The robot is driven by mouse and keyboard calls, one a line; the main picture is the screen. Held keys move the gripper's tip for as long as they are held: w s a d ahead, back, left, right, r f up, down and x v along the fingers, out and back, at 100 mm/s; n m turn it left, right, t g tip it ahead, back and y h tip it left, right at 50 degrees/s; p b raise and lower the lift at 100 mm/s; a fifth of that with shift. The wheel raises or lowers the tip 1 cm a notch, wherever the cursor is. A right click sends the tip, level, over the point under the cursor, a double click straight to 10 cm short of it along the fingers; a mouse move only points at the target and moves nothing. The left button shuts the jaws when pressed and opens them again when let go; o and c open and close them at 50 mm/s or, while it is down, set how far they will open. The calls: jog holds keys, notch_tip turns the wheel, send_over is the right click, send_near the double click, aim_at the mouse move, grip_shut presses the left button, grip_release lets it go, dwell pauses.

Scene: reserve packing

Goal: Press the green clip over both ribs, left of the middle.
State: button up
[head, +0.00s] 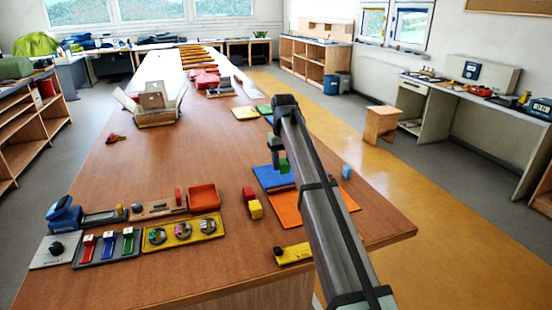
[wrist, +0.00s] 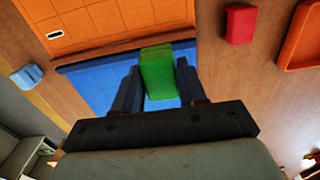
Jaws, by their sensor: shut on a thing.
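My gripper (head: 280,156) is shut on the green clip (head: 284,166) above the blue panel (head: 266,178). In the wrist view the green clip (wrist: 157,70) stands between the two dark fingers of my gripper (wrist: 158,76). The blue panel (wrist: 95,92) lies behind it, and the orange panel (wrist: 110,20) is beyond. A dark blue strip (wrist: 88,57) runs along the border of the two panels; the clip covers part of it. My arm hides part of the orange panel (head: 290,208) in the head view.
A red block (head: 248,193), a yellow block (head: 255,209) and an orange-red tray (head: 202,197) are to the left. A yellow piece (head: 292,254) lies near the front edge.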

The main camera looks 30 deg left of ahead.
jog(key=shift+f, duration=2.9)
jog(key=shift+f, duration=0.8)
jog(key=o, duration=1)
notch_tip(320, 180, up, 14)
jog(key=shift+f, duration=0.1)
